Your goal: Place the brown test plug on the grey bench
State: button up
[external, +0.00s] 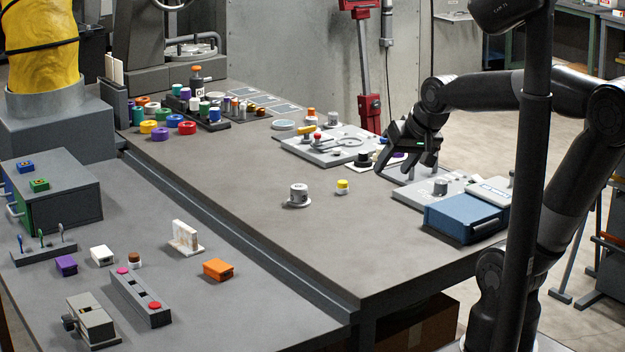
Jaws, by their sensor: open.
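A small plug with a brown top and a whitish base (134,260) stands upright on the lower left grey surface (215,320). It sits right beside a long grey block with red and pink round tops (141,299). The larger grey bench (235,190) adjoins this surface across a raised dark edge. My gripper (408,168) is open above the far right part of the larger bench, near a black knob and a purple piece. It is far from the brown-topped plug. Whether anything lies between its fingers is hard to see at this size.
A white-and-grey knob (298,195) and a yellow-topped plug (342,187) stand mid-bench. A blue box (466,217) is at the right. Coloured rings and caps crowd the far left. An orange block (218,270) lies on the lower surface. The bench's front middle is clear.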

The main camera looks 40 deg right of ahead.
jog(key=w+a+f+m+t+y, duration=0.2)
jog(key=w+a+m, duration=0.5)
jog(key=w+a, duration=0.5)
jog(key=w+a+f+m+t+y, duration=0.1)
jog(key=w+a+f+m+y, duration=0.15)
jog(key=w+a+m, duration=0.65)
jog(key=w+a+f+m+t, duration=0.1)
jog(key=w+a+f+m, duration=0.2)
jog(key=a, duration=0.4)
jog(key=w+a+f+m+t, duration=0.1)
jog(key=w+a+f+m, duration=0.1)
jog(key=w+a+f, duration=0.3)
jog(key=m+t+h, duration=0.1)
jog(key=m+h, duration=0.1)
jog(key=m, duration=0.8)
send_near(138, 257)
jog(key=shift+s+d+y, duration=0.1)
jog(key=shift+s+y, duration=0.15)
jog(key=shift+s, duration=0.4)
jog(key=shift+w+f, duration=0.2)
jog(key=x, duration=0.5)
jog(key=shift+r+x, duration=0.15)
jog(key=shift+x, duration=1.2)
jog(key=shift+r+x, duration=0.15)
jog(key=shift+x, duration=1.15)
jog(key=shift+w+d, duration=0.1)
jog(key=shift+w, duration=0.1)
jog(key=shift+c, duration=0.2)
